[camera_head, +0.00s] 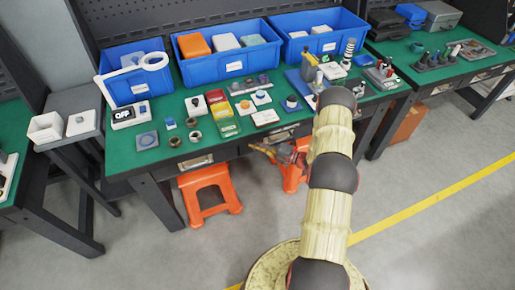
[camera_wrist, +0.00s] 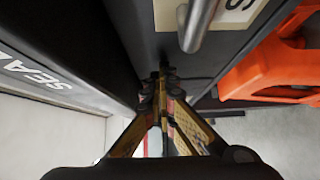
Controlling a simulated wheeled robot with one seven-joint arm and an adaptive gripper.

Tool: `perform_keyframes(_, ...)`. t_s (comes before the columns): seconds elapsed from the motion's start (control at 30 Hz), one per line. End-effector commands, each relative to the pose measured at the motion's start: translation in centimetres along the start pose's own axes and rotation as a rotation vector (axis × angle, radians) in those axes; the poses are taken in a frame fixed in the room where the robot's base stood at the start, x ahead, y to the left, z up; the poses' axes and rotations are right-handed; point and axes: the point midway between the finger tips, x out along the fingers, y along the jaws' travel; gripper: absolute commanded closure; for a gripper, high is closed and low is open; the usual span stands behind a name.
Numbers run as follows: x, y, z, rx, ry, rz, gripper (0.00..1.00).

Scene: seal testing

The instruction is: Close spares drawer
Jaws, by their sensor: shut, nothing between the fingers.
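The drawer fronts sit under the green benchtop. In the head view one drawer front (camera_head: 195,162) with a pale label is at the left, and another (camera_head: 286,136) is behind my arm. The wrist view shows a dark drawer face with a metal handle (camera_wrist: 196,25) and a partly cut-off pale label (camera_wrist: 235,12). My gripper (camera_head: 253,147) is below the bench's front edge, between these drawer fronts. In the wrist view its fingertips (camera_wrist: 163,75) are together and empty, close to dark surfaces. I cannot tell whether they touch, which drawer holds spares, or how far it is open.
An orange stool (camera_head: 208,190) stands under the bench at left. The benchtop (camera_head: 170,160) holds blue bins and small parts. The floor in front is clear.

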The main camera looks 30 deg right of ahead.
Motion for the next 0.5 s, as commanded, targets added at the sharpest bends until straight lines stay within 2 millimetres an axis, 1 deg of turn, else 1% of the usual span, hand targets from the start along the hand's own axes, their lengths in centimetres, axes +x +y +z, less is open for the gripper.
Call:
perform_keyframes(0.03, 0.1, 0.1, 0.2, -0.005, -0.002, 0.001, 1.0)
perform_keyframes(0.33, 0.1, 0.3, 0.3, -0.008, -0.003, 0.001, 1.0)
perform_keyframes(0.43, -0.2, 0.3, -0.1, -0.007, -0.002, 0.001, 1.0)
perform_keyframes(0.5, -0.7, 0.4, -0.7, -0.006, 0.0, 0.001, 1.0)
